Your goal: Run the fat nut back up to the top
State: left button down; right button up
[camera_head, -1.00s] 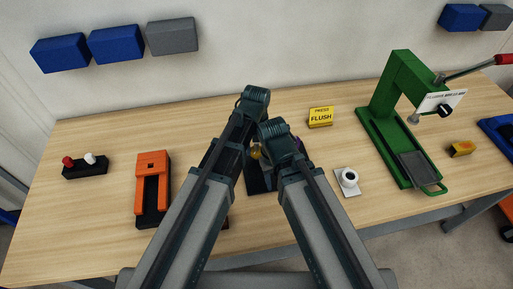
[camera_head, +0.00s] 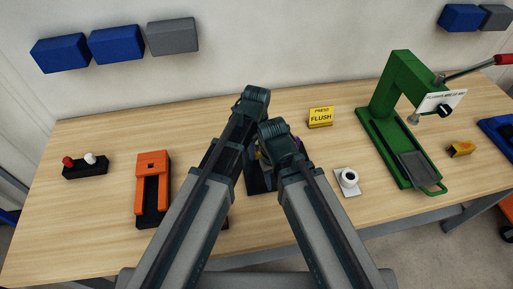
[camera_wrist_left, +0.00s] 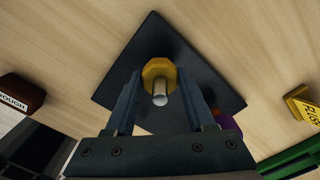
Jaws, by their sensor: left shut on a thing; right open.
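The fat nut (camera_wrist_left: 159,70) is yellow and many-sided. It sits around a silver rod (camera_wrist_left: 160,97) whose round end points at the left wrist camera. Behind it is a dark square base plate (camera_wrist_left: 205,75), which also shows partly in the head view (camera_head: 257,183). My left gripper (camera_wrist_left: 160,78) has its two fingers on either side of the nut and is shut on it. How high the nut sits on the rod is hard to judge. My right gripper (camera_head: 281,146) is close beside the left one in the head view; its fingertips are hidden.
A purple thing (camera_wrist_left: 229,123) is beside the plate. The bench's left front is clear.

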pick_arm(q)
jog(key=n, duration=0.7)
jog(key=shift+s, duration=0.1)
jog(key=n, duration=0.6)
jog(key=shift+n, duration=0.4)
jog(key=n, duration=1.3)
jog(key=shift+n, duration=0.3)
jog(key=n, duration=1.3)
jog(key=shift+n, duration=0.3)
jog(key=n, duration=1.3)
